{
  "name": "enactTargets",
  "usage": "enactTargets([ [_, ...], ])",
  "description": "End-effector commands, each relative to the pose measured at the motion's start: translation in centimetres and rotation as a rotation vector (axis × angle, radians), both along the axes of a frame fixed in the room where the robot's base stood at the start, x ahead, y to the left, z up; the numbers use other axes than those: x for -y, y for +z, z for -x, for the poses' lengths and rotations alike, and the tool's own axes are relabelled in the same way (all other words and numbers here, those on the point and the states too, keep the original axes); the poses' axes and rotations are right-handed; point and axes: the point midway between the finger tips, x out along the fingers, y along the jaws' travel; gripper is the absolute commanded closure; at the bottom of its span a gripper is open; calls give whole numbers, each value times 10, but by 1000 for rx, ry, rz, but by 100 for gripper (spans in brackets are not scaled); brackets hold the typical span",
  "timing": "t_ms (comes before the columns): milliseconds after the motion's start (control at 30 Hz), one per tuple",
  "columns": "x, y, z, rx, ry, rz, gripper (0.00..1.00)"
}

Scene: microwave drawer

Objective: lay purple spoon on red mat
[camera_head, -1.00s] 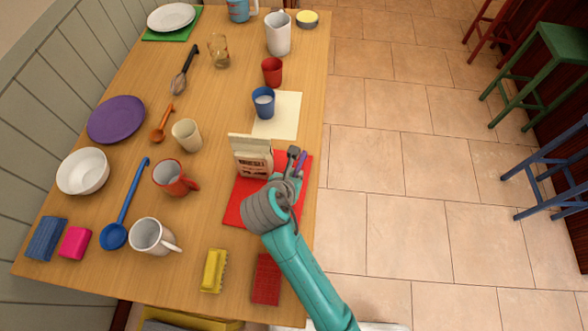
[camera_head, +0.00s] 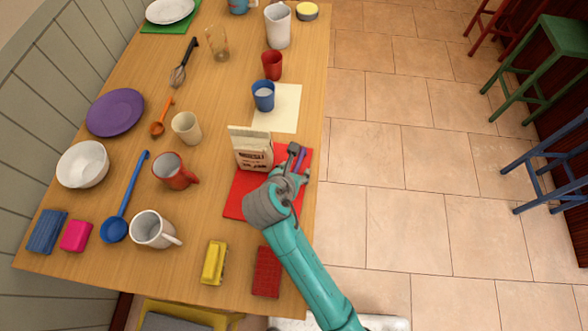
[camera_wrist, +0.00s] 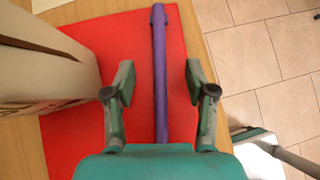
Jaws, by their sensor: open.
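The purple spoon (camera_head: 301,158) is over the right part of the red mat (camera_head: 236,200), near the table's right edge. In the wrist view the spoon (camera_wrist: 160,75) runs lengthwise over the mat (camera_wrist: 75,140), with its far end near the mat's far edge. My gripper (camera_wrist: 160,80) is open, with one finger on each side of the spoon and a gap to both. In the head view my gripper (camera_head: 296,164) is above the mat and partly hides the spoon. The spoon's near part is hidden behind my gripper in the wrist view.
A paper bag (camera_head: 250,148) stands on the mat, close left of my gripper.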

Motion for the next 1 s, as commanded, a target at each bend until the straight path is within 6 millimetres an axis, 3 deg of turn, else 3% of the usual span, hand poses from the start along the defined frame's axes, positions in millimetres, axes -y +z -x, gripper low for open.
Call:
enactTargets([
  [333, 0, 0, 0, 0, 0, 0, 45],
  [433, 0, 0, 0, 0, 0, 0, 20],
  [467, 0, 0, 0, 0, 0, 0, 15],
  [800, -1, 2, 2, 0, 1, -1, 15],
  [1000, -6, 20, 19, 3, 3, -2, 15],
])
